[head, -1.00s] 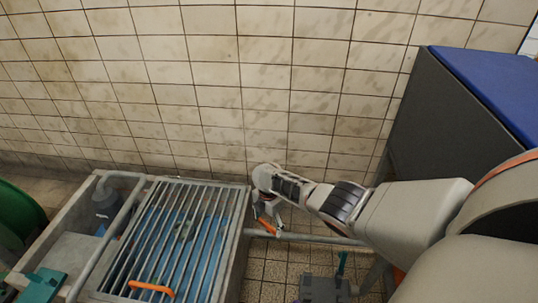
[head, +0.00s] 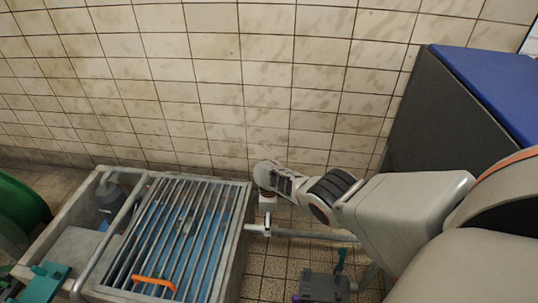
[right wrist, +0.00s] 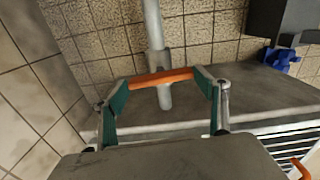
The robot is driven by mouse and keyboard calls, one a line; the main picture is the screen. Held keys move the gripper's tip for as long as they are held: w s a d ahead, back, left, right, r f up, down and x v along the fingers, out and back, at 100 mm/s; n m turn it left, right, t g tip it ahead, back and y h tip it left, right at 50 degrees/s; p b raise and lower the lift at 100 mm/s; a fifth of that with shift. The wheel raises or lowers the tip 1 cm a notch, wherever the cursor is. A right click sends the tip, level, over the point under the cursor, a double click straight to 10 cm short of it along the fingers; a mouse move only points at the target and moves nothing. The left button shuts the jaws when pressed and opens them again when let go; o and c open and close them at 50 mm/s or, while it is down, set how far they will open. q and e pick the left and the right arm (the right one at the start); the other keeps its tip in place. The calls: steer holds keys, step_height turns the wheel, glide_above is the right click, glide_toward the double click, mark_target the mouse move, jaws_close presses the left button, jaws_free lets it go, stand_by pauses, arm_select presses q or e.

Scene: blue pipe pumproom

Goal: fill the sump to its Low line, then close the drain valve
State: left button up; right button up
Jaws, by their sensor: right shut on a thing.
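The sump (head: 242,230) is a grey tank at lower left, with blue water (head: 205,250) under a barred grate (head: 190,225). I cannot make out a Low line. My right gripper (head: 267,215) is low beside the sump's right wall, at the drain pipe (head: 310,236). In the right wrist view, my right gripper (right wrist: 164,86) has its teal-padded fingers at both ends of the orange drain valve lever (right wrist: 160,77). It is shut on the lever, which lies across the grey pipe (right wrist: 153,25). The lever is hidden in the head view. My left gripper is not in view.
An orange handle (head: 153,283) lies on the grate's near end. A teal fitting (head: 45,282) and a green round thing (head: 20,212) are at left. A grey box with a teal lever (head: 322,285) stands on the floor right of the sump. A dark cabinet (head: 450,130) is at right.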

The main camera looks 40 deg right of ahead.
steer(key=shift+a+f+m, duration=0.1)
steer(key=shift+f+m, duration=0.05)
steer(key=shift+m, duration=0.45)
steer(key=o, duration=1.1)
steer(key=shift+r, duration=0.25)
steer(key=shift+w+r, duration=0.15)
steer(key=shift+r, duration=0.2)
step_height(320, 180, up, 11)
steer(key=shift+s, duration=0.2)
